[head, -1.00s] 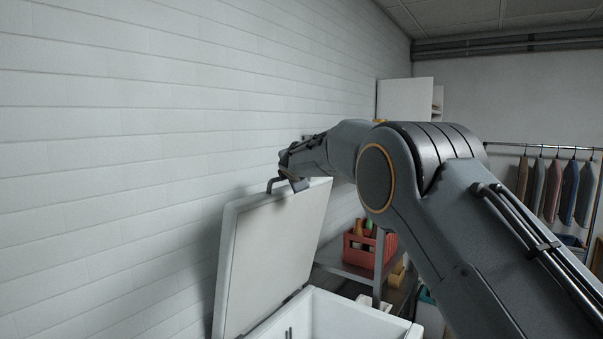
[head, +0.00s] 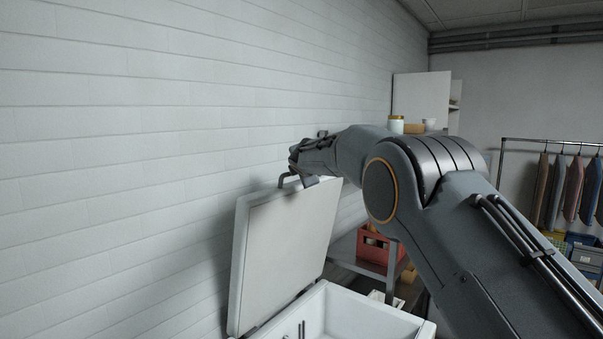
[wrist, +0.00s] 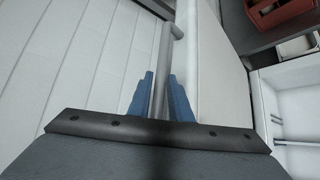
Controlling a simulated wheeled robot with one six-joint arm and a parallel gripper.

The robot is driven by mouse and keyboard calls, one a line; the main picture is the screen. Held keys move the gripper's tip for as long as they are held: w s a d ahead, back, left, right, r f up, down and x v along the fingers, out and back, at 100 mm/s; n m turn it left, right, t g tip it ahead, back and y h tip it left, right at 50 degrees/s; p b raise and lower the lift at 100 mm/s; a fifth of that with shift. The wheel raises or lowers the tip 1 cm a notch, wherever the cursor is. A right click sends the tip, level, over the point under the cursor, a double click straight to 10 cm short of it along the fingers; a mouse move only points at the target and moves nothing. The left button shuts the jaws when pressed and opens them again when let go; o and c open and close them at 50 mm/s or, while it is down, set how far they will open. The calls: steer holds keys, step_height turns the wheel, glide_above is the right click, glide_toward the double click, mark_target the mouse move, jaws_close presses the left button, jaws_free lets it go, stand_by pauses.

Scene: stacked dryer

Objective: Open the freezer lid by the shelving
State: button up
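The white freezer (head: 365,312) stands against the brick wall at the bottom of the head view, its top open. Its lid (head: 285,245) is raised steeply, close to upright, with the pale inner face showing. My gripper (head: 295,180) is at the lid's top edge, by the grey handle (head: 285,180). In the wrist view, my gripper's blue fingers (wrist: 160,92) close around the handle bar (wrist: 165,55), one on each side. The lid's edge (wrist: 205,60) runs just right of the fingers, and part of the freezer's inside (wrist: 295,125) shows further right.
Metal shelving (head: 365,268) with a red crate (head: 377,246) stands behind the freezer. A wall cabinet (head: 420,100) and a rack of hanging clothes (head: 565,190) are further back. The white wall (head: 120,170) is close on the left of the lid.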

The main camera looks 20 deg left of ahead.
steer(key=shift+d, duration=0.1)
steer(key=b+v, duration=0.6)
steer(key=v, duration=0.1)
steer(key=shift+s, duration=0.35)
steer(key=shift+d+r, duration=0.1)
stand_by(0.3)
